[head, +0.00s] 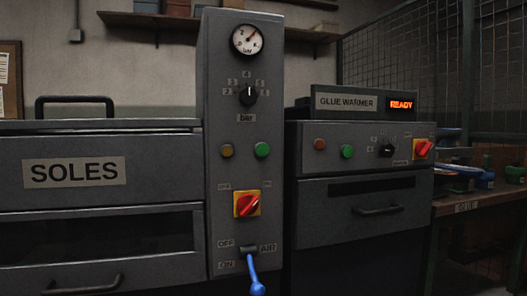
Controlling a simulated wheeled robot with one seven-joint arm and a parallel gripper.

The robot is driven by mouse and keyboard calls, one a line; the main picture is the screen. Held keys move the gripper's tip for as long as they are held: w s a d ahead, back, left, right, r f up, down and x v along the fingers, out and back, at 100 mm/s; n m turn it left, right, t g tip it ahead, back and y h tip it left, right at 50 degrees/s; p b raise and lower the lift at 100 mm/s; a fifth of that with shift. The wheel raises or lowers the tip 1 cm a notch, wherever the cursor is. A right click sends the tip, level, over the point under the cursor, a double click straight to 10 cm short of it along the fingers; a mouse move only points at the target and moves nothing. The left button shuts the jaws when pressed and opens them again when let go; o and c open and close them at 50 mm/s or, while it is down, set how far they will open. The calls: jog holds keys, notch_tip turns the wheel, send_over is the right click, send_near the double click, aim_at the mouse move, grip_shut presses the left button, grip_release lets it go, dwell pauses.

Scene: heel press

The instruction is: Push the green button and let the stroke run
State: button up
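A green button (262,150) sits on the tall grey control panel (230,90) of the machine, right of an amber button (227,151). A second green button (347,152) is on the glue warmer (362,200) at the right, beside a red-orange button (320,144). On the tall panel are a pressure gauge (247,40), a black dial (248,95) marked bar and a red switch on a yellow plate (247,204). Below them a blue-handled air lever (254,275) points down, towards ON. My gripper is not in view.
A drawer front labelled SOLES (75,172) and a handle (75,105) are at the left. The glue warmer's display (401,104) reads READY. A workbench (480,203) with blue and green items stands at the right, before a wire mesh partition.

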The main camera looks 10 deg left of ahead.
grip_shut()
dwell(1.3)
